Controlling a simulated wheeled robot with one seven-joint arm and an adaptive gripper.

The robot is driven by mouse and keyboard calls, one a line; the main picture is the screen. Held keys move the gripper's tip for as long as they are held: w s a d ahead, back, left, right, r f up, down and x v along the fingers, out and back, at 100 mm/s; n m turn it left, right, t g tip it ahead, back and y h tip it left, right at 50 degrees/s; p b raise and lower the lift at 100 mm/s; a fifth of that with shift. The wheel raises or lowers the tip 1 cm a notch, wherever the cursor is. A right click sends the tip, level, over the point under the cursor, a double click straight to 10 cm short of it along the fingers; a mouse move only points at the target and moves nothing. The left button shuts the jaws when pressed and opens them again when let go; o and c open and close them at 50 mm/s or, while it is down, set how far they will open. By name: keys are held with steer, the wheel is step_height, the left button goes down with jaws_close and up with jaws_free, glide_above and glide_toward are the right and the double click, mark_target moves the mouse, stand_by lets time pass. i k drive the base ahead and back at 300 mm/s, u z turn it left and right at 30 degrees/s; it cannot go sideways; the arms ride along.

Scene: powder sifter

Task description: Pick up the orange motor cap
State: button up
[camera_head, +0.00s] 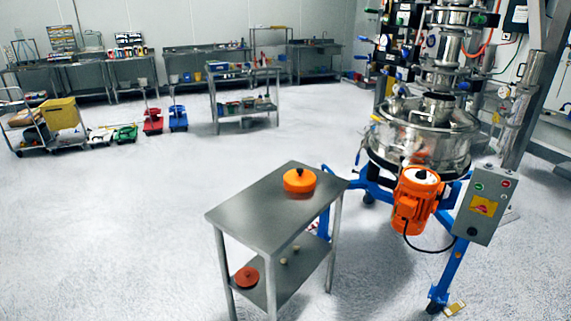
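An orange motor cap (299,181), round with a small dark knob on top, sits on the top of a small steel table (255,212), near its far right corner. An orange motor (414,200) with a pale, dark-centred top is mounted on the side of the steel sifter (425,140), to the right of the table. My gripper is not in view.
The table's lower shelf holds a flat red-orange disc (247,277) and small pale pieces. A grey control box (485,206) and blue sifter legs (449,270) stand at the right. Floor left of the table is clear. A cart (47,125) and benches line the back.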

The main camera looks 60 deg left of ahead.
mark_target(299, 180)
steer(key=u, duration=2.45)
steer(key=i, duration=0.2)
steer(key=z, duration=0.05)
